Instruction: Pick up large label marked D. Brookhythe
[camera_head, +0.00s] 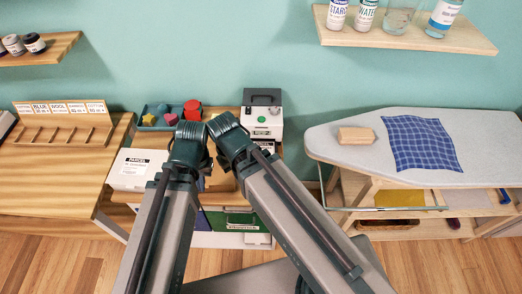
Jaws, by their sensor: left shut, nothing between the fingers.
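Two of my arms rise from the bottom edge and meet in the middle of the head view. My left gripper (203,162) is at the end of the left arm, in front of the middle table, shut and empty. The end of my right arm (229,138) is beside it; its fingers cannot be made out. Brookhythe.
A wooden rack (60,135) with name cards stands on the left table. A teal tray (152,124) and a grey label machine (263,118) stand behind my arms. An ironing board (330,140) with a blue checked cloth (420,143) is at the right.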

